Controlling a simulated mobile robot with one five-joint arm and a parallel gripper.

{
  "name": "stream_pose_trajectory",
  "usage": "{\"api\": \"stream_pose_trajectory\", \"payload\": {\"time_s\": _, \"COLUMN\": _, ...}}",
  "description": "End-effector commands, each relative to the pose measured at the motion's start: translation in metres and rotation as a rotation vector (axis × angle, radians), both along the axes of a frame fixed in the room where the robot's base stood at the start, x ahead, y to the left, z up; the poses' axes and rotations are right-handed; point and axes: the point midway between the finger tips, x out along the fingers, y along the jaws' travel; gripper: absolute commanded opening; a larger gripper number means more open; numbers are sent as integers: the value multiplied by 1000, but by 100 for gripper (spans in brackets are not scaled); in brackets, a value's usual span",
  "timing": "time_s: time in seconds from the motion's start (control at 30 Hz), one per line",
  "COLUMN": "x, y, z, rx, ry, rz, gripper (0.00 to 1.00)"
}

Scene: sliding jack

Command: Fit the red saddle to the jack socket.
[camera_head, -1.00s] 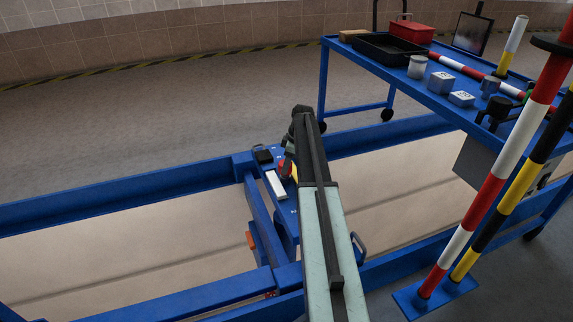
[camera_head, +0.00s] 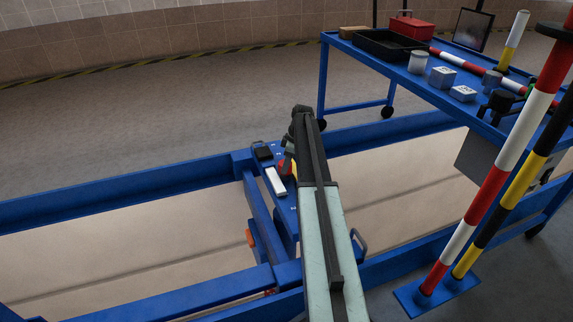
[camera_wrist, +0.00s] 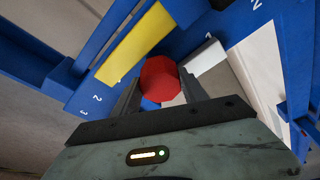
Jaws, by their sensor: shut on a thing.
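The red saddle (camera_wrist: 160,80) shows in the wrist view as a faceted red piece between the two fingers of my gripper (camera_wrist: 160,92), which is shut on it. In the head view only a sliver of the saddle (camera_head: 284,167) shows beside my arm, which hides most of the gripper. The saddle is over the blue jack beam (camera_head: 258,212), between a yellow block (camera_wrist: 137,44) and a white block (camera_wrist: 205,57) in the wrist view. The jack socket cannot be made out. I cannot tell whether the saddle touches the jack.
A small black block (camera_head: 263,152) is at the beam's far end. Blue rails (camera_head: 120,196) run either side of the pit. A blue trolley (camera_head: 400,78) with boxes and a red toolbox (camera_head: 411,28) stands at right. Striped poles (camera_head: 492,190) stand at front right.

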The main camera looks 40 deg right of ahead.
Motion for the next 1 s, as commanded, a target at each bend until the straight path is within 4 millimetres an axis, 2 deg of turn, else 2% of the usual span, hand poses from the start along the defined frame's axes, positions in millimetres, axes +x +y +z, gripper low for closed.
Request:
{"api": "stream_pose_trajectory", "payload": {"time_s": 0.6, "x": 0, "y": 0, "z": 31, "rx": 0, "ry": 0, "rz": 0, "gripper": 9}}
{"api": "stream_pose_trajectory", "payload": {"time_s": 1.0, "x": 0, "y": 0, "z": 31, "rx": 0, "ry": 0, "rz": 0, "gripper": 9}}
